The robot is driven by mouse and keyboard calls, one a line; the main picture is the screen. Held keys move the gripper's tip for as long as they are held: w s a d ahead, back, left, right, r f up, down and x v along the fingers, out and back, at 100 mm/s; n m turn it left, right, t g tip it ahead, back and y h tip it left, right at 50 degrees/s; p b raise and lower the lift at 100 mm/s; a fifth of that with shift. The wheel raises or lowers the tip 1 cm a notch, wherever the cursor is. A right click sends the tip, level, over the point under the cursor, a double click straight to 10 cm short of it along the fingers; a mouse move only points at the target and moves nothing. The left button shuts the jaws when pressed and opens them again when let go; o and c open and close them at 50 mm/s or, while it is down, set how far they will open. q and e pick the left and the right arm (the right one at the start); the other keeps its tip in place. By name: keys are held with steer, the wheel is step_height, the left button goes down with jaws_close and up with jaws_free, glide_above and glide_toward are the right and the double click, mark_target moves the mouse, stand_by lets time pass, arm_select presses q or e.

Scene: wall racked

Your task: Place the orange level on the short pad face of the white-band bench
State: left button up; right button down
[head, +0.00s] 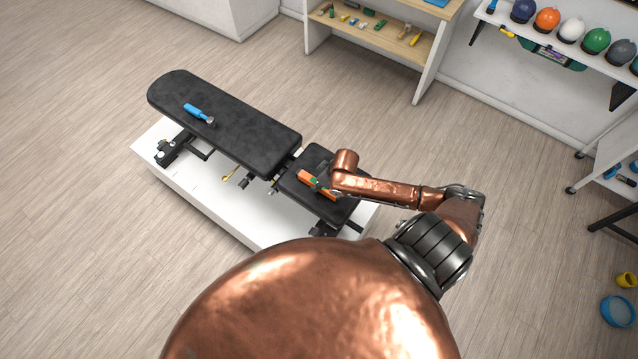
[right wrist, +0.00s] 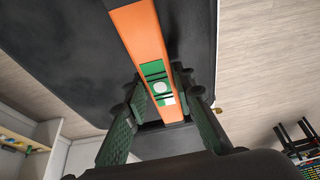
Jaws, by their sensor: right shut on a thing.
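The bench has a long black pad (head: 230,125) and a short black pad (head: 302,192), and stands on a white base (head: 215,205). My right gripper (head: 319,184) is over the short pad, shut on the orange level (head: 306,177). In the right wrist view the level (right wrist: 143,35), with a green and white vial section, runs between the two green-lined fingers of the gripper (right wrist: 165,100). The dark pad (right wrist: 65,50) lies behind it. I cannot tell whether the level touches the pad. The level lies diagonally in the head view. My left gripper is not in view.
A blue-handled tool (head: 198,113) lies on the long pad. A wooden shelf unit (head: 420,47) with small tools stands at the back, and a wall shelf holds several helmets (head: 547,19). A blue bucket (head: 619,311) is on the floor at right. The floor left of the bench is clear.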

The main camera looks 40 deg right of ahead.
steer(key=shift+f, duration=0.4)
steer(key=c, duration=1.5)
jaws_free()
steer(key=shift+c, duration=0.2)
steer(key=v, duration=1.2)
steer(key=shift+s, duration=0.1)
